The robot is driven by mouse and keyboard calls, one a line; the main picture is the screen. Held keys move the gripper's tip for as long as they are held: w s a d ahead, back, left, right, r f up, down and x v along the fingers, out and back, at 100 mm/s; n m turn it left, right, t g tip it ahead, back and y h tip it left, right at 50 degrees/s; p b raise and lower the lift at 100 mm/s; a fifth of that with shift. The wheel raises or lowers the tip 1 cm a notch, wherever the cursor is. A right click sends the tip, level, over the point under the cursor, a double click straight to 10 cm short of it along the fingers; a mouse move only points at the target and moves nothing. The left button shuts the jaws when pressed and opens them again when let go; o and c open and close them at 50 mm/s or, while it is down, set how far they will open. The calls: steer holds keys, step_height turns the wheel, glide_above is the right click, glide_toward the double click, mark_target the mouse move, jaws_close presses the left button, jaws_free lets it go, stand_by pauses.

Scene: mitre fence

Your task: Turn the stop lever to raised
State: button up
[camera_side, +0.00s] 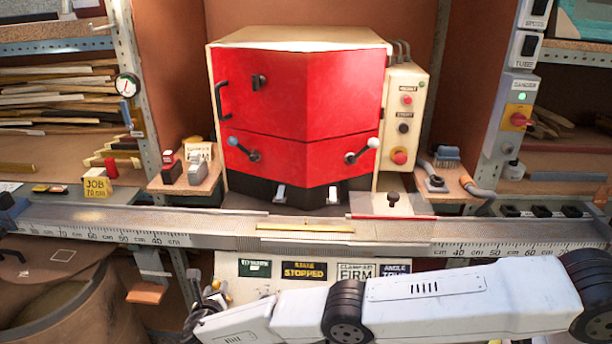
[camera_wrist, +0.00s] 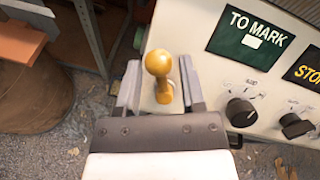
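In the wrist view, a lever with a rounded amber knob (camera_wrist: 158,64) stands beside the left end of the cream control panel. No label on it shows, so I cannot confirm that it is the stop lever. My gripper (camera_wrist: 160,88) is open, with one finger on each side of the knob and small gaps visible. How deep the knob sits between the fingers is hard to tell. In the side view my gripper (camera_side: 203,296) is low at the left end of the panel; the lever is mostly hidden there.
The cream panel (camera_side: 240,290) carries a green sign (camera_wrist: 251,33) and a yellow-lettered STOPPED sign (camera_side: 304,271). Black dials (camera_wrist: 241,112) are close right of my gripper. The scaled fence rail (camera_side: 480,235) runs above. A red machine (camera_side: 300,95) stands behind.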

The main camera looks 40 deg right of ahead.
stand_by(0.4)
steer(key=s+a+r, duration=0.3)
steer(key=s+a, duration=0.1)
steer(key=shift+r, duration=0.4)
stand_by(0.5)
steer(key=shift+s, duration=0.1)
